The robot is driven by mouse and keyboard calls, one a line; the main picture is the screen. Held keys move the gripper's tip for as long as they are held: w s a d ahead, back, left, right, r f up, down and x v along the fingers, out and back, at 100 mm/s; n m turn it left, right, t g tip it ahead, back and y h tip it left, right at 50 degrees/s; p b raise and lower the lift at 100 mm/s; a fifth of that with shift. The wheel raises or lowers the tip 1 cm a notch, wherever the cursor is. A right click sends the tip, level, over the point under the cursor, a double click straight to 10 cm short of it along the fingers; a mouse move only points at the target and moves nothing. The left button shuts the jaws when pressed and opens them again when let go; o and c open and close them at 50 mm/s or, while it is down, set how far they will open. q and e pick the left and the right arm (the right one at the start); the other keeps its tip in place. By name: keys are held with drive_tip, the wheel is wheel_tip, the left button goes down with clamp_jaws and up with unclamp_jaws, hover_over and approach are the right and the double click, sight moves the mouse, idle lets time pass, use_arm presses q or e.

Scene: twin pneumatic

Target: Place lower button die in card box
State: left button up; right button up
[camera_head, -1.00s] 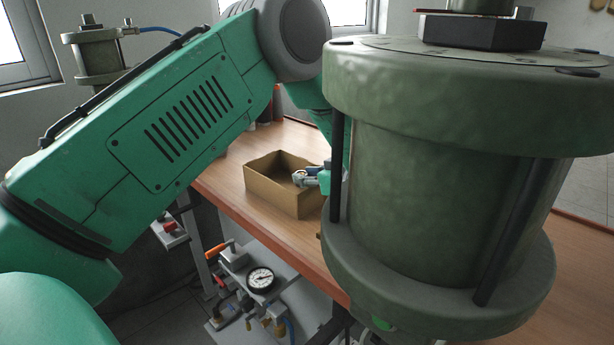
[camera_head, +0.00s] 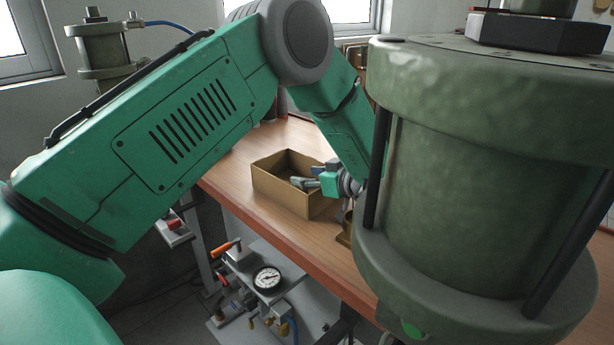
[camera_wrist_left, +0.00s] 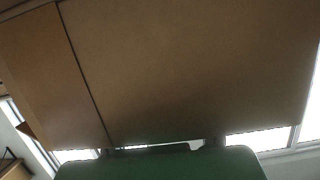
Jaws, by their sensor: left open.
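The card box (camera_head: 279,190) is an open brown box on the wooden bench in the head view. My left gripper (camera_head: 302,183) comes over the box's right side, with its fingers over the box opening; it is open. In the left wrist view, a large brown surface, which looks like the card box (camera_wrist_left: 190,70), fills most of the picture close up. I cannot make out the lower button die in either view; the box's inside is partly hidden by its walls and my gripper. My right gripper is out of view.
A large green cylinder (camera_head: 480,190) stands close on the right and hides part of the bench. A small brass-coloured part (camera_head: 346,230) sits at its left edge. A pressure gauge (camera_head: 267,279) with fittings is below the bench (camera_head: 240,195), which is bare left of the box.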

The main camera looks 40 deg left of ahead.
use_arm(q)
drive_tip(key=shift+d, duration=0.3)
drive_tip(key=r+v, duration=0.1)
drive_tip(key=v, duration=1)
drive_tip(key=shift+d, duration=0.15)
